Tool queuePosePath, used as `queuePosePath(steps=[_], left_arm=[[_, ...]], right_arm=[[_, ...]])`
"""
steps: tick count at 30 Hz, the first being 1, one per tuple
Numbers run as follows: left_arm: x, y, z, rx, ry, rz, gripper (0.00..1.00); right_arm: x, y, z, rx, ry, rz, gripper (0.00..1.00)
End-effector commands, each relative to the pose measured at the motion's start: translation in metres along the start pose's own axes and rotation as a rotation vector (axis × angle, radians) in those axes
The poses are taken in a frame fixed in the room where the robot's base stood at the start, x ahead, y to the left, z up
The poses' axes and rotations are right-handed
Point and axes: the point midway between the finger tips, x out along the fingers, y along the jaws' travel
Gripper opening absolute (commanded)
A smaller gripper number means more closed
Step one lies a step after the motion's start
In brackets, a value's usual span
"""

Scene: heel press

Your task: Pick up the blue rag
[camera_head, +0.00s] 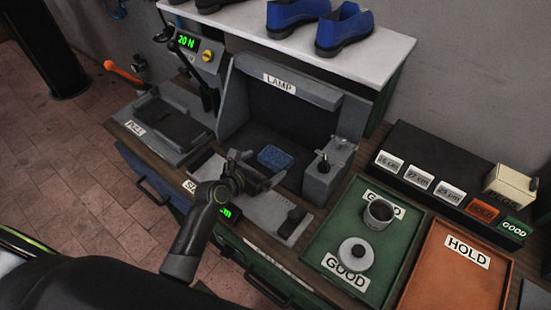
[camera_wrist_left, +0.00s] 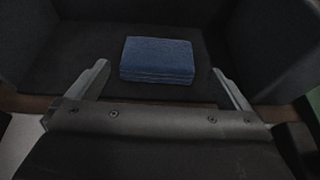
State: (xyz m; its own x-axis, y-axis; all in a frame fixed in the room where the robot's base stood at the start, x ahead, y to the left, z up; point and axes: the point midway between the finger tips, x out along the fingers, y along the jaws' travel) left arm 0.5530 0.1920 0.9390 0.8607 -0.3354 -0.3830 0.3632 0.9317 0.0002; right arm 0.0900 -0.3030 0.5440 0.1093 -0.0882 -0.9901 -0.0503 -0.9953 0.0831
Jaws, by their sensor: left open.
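The blue rag (camera_head: 275,158) is a folded pad lying on the dark floor of the grey lamp booth (camera_head: 240,97). In the left wrist view the rag (camera_wrist_left: 158,60) lies flat, ahead of the fingers and between their lines. My left gripper (camera_head: 262,172) is open and empty, just in front of the rag at the booth's front edge. In the wrist view its two fingers (camera_wrist_left: 160,82) stand apart on either side, and I see no contact with the rag. My right gripper is not in view.
A grey control box (camera_head: 322,177) stands right of the rag. The booth walls enclose the rag at the back and sides. An orange HOLD tray (camera_head: 440,285) lies further right. Blue shoes (camera_head: 345,28) stand on the shelf.

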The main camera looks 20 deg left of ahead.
Motion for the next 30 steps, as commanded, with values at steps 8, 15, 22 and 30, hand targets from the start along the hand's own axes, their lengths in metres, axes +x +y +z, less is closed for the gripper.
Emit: queuePosePath(steps=[8, 15, 22, 30], left_arm=[[0.019, 0.001, -0.003, -0.001, 0.001, -0.001, 1.00], [0.047, 0.002, -0.006, -0.001, 0.001, 0.000, 1.00], [0.054, 0.003, -0.006, 0.000, 0.001, 0.002, 1.00], [0.054, 0.003, -0.006, -0.001, 0.001, 0.001, 0.84]], right_arm=[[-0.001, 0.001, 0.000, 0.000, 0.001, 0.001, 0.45], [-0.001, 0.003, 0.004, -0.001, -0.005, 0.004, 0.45], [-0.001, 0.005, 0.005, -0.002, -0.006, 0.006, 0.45], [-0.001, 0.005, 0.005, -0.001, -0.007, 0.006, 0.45]])
